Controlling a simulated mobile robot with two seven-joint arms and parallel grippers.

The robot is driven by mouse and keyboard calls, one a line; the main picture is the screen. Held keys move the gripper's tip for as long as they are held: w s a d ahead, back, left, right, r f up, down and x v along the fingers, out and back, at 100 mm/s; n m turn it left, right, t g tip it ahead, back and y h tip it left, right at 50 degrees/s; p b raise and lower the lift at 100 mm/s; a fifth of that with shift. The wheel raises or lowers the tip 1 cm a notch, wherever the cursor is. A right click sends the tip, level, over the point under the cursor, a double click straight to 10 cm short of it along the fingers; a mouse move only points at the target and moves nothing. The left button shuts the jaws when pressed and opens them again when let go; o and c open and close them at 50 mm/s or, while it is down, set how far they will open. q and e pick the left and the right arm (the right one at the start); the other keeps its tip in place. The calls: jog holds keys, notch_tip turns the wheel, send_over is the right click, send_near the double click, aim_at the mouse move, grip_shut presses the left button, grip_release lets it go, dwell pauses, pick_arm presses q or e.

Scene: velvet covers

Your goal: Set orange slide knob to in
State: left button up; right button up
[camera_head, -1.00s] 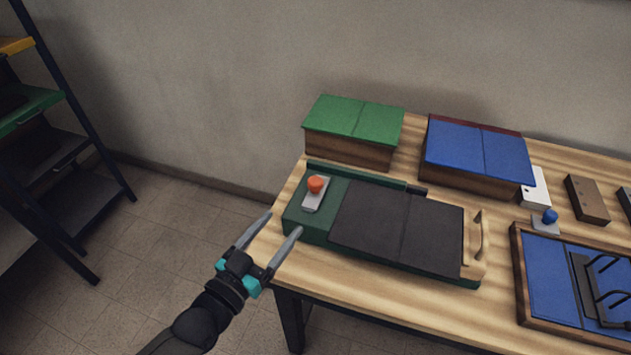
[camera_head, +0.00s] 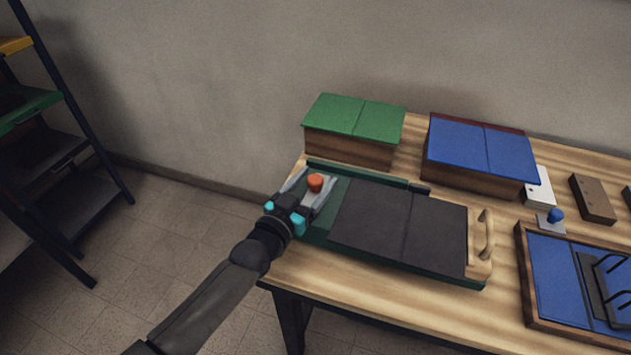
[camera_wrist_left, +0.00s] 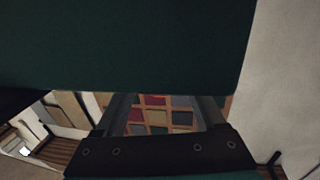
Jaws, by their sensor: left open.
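The orange slide knob (camera_head: 315,182) stands on a small grey plate at the left end of a green case (camera_head: 318,238) with dark covers. My left gripper (camera_head: 316,181) is open over that end of the case. Its two fingers lie on either side of the knob in the head view; I cannot tell whether they touch it. In the left wrist view a dark green surface fills the top, and the knob does not show. My right gripper is not in view.
A box with green covers (camera_head: 353,117) stands behind the case, and one with blue covers (camera_head: 480,150) stands to its right. A blue knob (camera_head: 555,215) and a blue-lined tray (camera_head: 548,285) are at the right. A shelf rack (camera_head: 70,150) stands far left.

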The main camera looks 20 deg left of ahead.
pick_arm(q)
jog(key=shift+w, duration=0.2)
grip_shut()
dwell(0.6)
dwell(0.8)
